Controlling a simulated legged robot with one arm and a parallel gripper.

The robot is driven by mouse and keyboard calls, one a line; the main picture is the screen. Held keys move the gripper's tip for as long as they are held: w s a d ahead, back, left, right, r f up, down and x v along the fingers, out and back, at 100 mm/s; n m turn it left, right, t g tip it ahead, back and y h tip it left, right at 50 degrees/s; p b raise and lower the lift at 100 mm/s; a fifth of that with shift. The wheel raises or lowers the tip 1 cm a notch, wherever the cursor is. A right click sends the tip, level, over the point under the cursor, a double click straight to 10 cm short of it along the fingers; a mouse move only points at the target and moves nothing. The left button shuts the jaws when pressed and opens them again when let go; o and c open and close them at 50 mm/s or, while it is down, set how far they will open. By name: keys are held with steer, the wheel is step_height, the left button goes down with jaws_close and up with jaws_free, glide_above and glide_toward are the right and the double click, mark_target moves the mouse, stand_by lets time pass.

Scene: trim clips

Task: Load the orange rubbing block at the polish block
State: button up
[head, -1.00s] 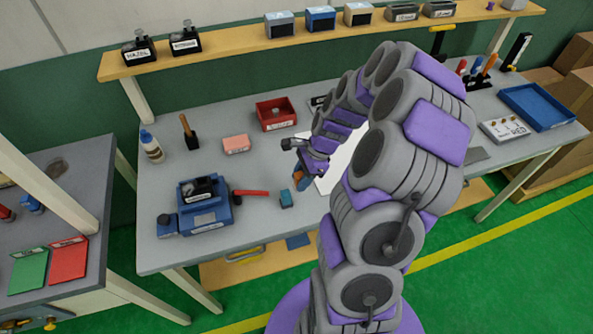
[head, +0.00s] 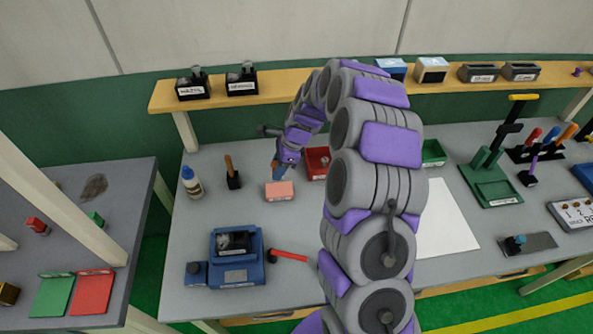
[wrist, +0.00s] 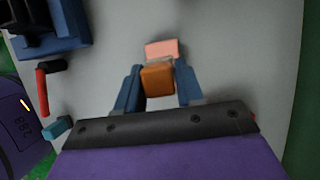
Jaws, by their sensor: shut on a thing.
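My gripper (head: 284,172) is shut on the orange rubbing block (wrist: 157,80), which sits between its two blue fingers in the wrist view. In the head view, the gripper is just behind and above a pink block with a white label (head: 279,191), which may be the polish block; its label is too small to read. The pink block (wrist: 162,48) also shows just past the orange one in the wrist view. A gap between the orange and pink blocks is hard to judge.
A red bin (head: 317,160) stands close right of the gripper, partly behind my arm. Bench space between is clear.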

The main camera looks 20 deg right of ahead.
steer(key=shift+d+f+b, duration=0.3)
steer(key=shift+f+b, duration=0.6)
step_height(320, 180, down, 3)
steer(key=shift+r+b, duration=0.15)
steer(key=shift+b, duration=1.05)
steer(key=shift+b+x, duration=0.75)
steer(key=shift+x, duration=0.05)
steer(key=shift+d, duration=0.15)
steer(key=shift+d, duration=0.1)
steer(key=shift+f, duration=0.4)
steer(key=shift+s+f+p, duration=0.1)
steer(key=shift+p, duration=0.6)
stand_by(0.9)
